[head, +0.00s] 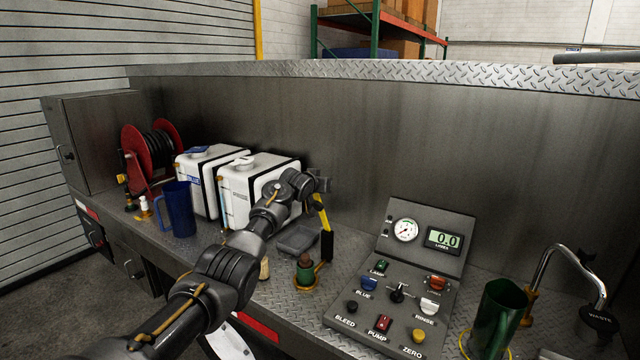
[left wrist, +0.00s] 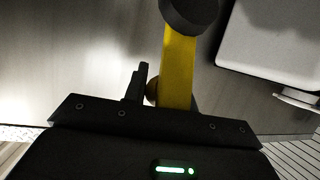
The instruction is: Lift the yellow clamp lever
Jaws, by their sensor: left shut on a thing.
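The yellow clamp lever (head: 321,213) stands steeply, slightly tilted, on the metal deck, with a black section (head: 327,245) at its lower part. Below and left of it is a green fitting with a brown top (head: 305,270), set in a yellow ring. My left gripper (head: 321,185) is shut on the lever near its upper end. In the left wrist view the yellow bar (left wrist: 179,70) runs between the fingers of my left gripper (left wrist: 165,95), with a dark round part at its far end. The lever's tip is hidden by the gripper. My right gripper is in neither view.
Two white tanks (head: 262,180) stand behind my left arm, with a blue jug (head: 178,210) and red hose reel (head: 140,160) further left. A grey tray (head: 297,238) lies left of the lever. A control panel (head: 375,290) and green jug (head: 497,315) stand right.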

